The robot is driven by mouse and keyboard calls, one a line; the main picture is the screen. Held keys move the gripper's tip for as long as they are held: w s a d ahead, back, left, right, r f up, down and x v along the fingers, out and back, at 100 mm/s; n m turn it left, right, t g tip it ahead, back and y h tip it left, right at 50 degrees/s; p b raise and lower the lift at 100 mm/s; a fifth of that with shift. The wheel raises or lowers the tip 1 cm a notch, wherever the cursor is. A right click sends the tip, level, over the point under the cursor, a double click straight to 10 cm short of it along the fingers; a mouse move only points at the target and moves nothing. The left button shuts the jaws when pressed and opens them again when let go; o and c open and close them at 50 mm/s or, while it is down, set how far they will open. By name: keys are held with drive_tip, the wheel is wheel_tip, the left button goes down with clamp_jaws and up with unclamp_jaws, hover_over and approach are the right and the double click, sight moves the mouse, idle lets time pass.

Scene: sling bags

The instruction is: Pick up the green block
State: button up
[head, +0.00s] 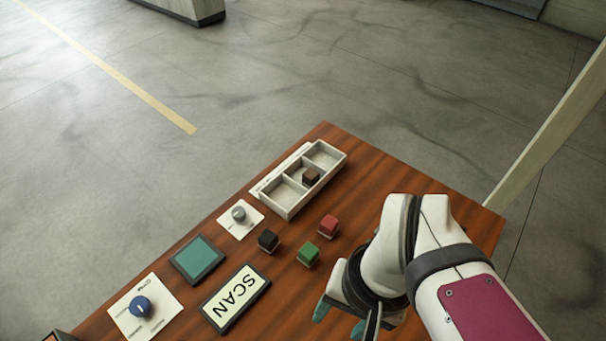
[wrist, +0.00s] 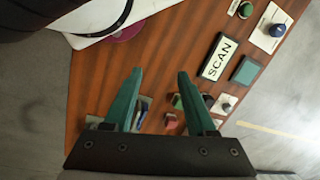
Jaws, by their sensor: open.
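The green block (head: 308,254) sits on the wooden table, between a black block and a red block, slightly nearer the front. My gripper (head: 340,318) is open and empty, to the right and front of the green block in the head view, apart from it. In the wrist view, my gripper (wrist: 158,72) shows two teal fingers spread wide. The green block (wrist: 177,101) shows there just inside the right finger, which seems to cover part of it.
A red block (head: 328,226) and a black block (head: 268,240) stand close by. Behind them is a white compartment tray (head: 288,205) with a brown block (head: 310,176) in its middle compartment. A SCAN sign (head: 235,298), a teal pad (head: 197,259) and knob plates lie to the left.

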drive_tip(key=o, duration=0.4)
drive_tip(key=shift+c, duration=0.2)
drive_tip(key=n+t+h, duration=1)
drive_tip(key=n+h, duration=0.2)
drive_tip(key=n, duration=2)
approach(303, 258)
drive_tip(key=shift+y, duration=0.3)
drive_tip(key=x, duration=1.2)
drive_tip(key=shift+s+d+r, duration=0.15)
drive_tip(key=shift+d+r, duration=0.05)
drive_tip(key=shift+c, duration=0.2)
